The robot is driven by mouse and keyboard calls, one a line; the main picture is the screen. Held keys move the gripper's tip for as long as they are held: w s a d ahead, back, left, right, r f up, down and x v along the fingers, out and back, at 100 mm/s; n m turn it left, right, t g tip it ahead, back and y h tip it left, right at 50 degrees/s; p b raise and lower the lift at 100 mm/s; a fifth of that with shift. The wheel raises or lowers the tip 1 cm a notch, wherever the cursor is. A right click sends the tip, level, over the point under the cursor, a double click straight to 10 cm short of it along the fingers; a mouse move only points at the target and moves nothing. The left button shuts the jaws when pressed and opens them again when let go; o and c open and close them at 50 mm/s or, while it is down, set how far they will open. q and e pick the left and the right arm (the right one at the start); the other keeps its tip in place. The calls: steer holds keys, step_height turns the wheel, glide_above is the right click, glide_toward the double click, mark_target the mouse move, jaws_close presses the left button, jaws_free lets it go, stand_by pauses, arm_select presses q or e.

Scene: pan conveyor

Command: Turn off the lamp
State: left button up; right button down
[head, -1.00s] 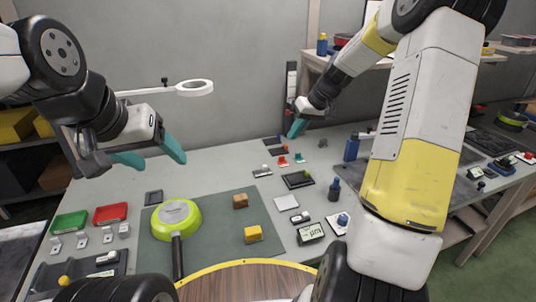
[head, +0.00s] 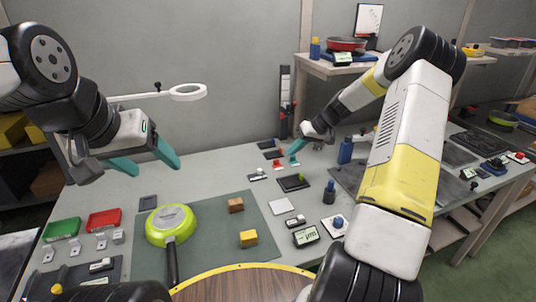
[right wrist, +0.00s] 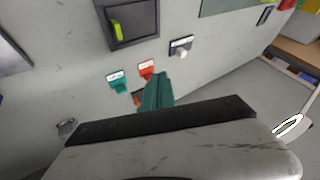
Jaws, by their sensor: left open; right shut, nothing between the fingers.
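A white ring-shaped lamp (head: 188,92) on a thin arm reaches out along the wall at left. I cannot tell if it is lit. My right gripper (head: 296,144) is shut and empty, pointing down over the back of the table. Its teal fingers (right wrist: 158,90) are by a red tagged piece (right wrist: 146,68) and a teal one (right wrist: 118,82); contact cannot be told. A dark box with a yellow-green rocker (right wrist: 115,28) and a small plate with a white knob (right wrist: 181,47) are close by. My left gripper (head: 145,160) is open and empty, above the table's left side.
A green pan (head: 170,224) lies on a dark mat with two small blocks (head: 236,205). Red (head: 104,219) and green trays (head: 62,228) are at left. A blue bottle (head: 345,151) stands right of my right gripper. A tall dark post (head: 285,95) rises behind it.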

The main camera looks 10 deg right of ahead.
mark_target(259, 169)
steer(key=x, duration=0.9)
steer(key=shift+a+f, duration=0.2)
steer(key=shift+f, duration=0.05)
steer(key=a, duration=0.3)
steer(key=shift+s+a, duration=0.1)
steer(key=shift+s, duration=0.15)
steer(key=shift+a, duration=0.35)
steer(key=shift+s+a, duration=0.15)
steer(key=shift+a, duration=0.6)
steer(key=shift+s+a, duration=0.2)
steer(key=shift+a, duration=0.55)
